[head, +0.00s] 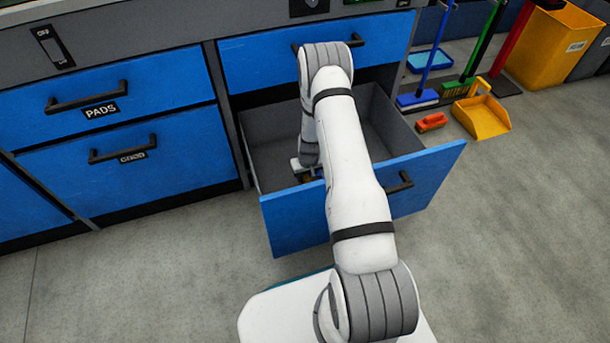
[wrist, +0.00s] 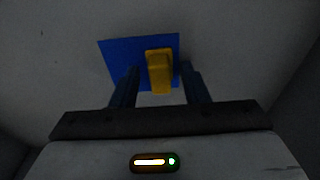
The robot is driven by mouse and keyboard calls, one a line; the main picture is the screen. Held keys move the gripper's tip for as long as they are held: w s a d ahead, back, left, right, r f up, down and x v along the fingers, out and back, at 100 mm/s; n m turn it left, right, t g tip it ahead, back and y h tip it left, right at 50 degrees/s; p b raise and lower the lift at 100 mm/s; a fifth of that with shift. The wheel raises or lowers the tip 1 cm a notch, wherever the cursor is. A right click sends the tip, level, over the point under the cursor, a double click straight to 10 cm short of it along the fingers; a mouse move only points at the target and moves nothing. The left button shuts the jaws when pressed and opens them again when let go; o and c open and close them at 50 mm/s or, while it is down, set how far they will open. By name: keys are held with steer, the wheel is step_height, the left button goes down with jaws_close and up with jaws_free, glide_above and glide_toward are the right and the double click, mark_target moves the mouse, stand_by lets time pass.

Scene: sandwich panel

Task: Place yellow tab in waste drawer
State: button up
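The yellow tab (wrist: 160,72) shows in the wrist view between my gripper's two dark blue fingers, over a flat blue piece (wrist: 122,58). My gripper (wrist: 160,88) is open, with narrow gaps between the tab and the fingers. I cannot tell whether the tab rests on the blue piece or touches it. In the head view the lower drawer (head: 290,225) is pulled out, and my arm reaches down into it. My gripper (head: 306,176) is low inside the drawer, mostly hidden by my arm. No drawer label is visible there.
Closed blue drawers, one marked PADS (head: 150,85), stand at the left. Another closed drawer (head: 370,45) sits above the open one. To the right are a yellow dustpan (head: 482,117), an orange brush (head: 432,122), brooms and a yellow bin (head: 555,45). The front floor is clear.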

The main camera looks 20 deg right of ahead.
steer(key=shift+r, duration=0.1)
steer(key=s+a+r+p, duration=0.2)
steer(key=s+r, duration=0.1)
steer(key=r, duration=1)
steer(key=s+a+r+p, duration=0.15)
steer(key=s+r, duration=0.25)
steer(key=r, duration=0.8)
steer(key=s+a+r+p, duration=0.1)
steer(key=s+a+r, duration=0.15)
steer(key=r, duration=1.05)
steer(key=s+a+r, duration=0.1)
steer(key=s+r, duration=0.4)
steer(key=s, duration=0.4)
steer(key=s+a+r, duration=0.2)
steer(key=s+r, duration=0.4)
steer(key=s, duration=0.4)
steer(key=shift+s+r+g, duration=0.2)
steer(key=shift+s+g, duration=0.05)
steer(key=shift+g, duration=0.05)
